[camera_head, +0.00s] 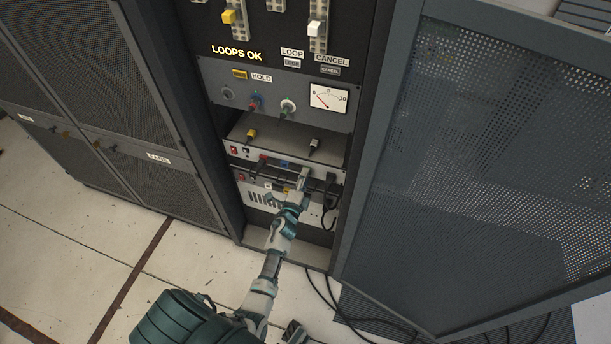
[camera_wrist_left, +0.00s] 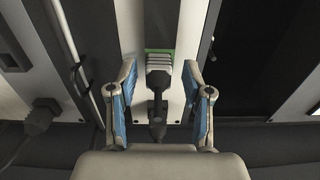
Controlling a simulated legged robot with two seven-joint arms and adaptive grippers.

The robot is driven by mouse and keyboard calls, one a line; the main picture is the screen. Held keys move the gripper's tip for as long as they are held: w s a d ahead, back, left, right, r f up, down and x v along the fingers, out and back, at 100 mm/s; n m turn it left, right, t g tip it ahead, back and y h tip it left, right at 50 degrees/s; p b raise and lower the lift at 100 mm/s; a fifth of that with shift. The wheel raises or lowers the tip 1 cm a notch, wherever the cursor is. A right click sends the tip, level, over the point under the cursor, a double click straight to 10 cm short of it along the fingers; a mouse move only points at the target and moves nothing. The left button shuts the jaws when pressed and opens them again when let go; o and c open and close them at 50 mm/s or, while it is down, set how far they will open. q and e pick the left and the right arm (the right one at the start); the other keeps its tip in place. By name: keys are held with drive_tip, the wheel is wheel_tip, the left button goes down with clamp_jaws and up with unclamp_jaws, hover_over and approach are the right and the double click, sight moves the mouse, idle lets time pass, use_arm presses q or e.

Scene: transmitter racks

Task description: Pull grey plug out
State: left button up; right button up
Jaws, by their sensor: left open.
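My left gripper (camera_head: 303,180) reaches into the lower part of the open rack in the head view. In the left wrist view its two blue-padded fingers (camera_wrist_left: 161,105) are open, one on each side of a grey plug (camera_wrist_left: 158,63). The plug sits at a green-edged socket (camera_wrist_left: 158,51) on a pale panel, and a dark cable part hangs below it. I see a gap between the plug and each finger. In the head view the gripper covers this spot, so I cannot make out the plug there. My right gripper cannot be made out.
A dark plug (camera_head: 330,178) with a black cable is right of my gripper. A shelf above holds a yellow plug (camera_head: 251,134) and a dark plug (camera_head: 314,145). The perforated door (camera_head: 480,170) stands open at right. Black cables lie on the floor.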

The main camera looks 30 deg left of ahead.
use_arm(q)
drive_tip(key=shift+a, duration=0.1)
drive_tip(key=shift+c, duration=0.2)
drive_tip(key=shift+a, duration=0.2)
clamp_jaws()
drive_tip(key=shift+s+d, duration=0.3)
drive_tip(key=shift+s, duration=0.1)
drive_tip(key=shift+p+v, duration=0.55)
drive_tip(key=shift+v, duration=2)
drive_tip(key=shift+a, duration=0.1)
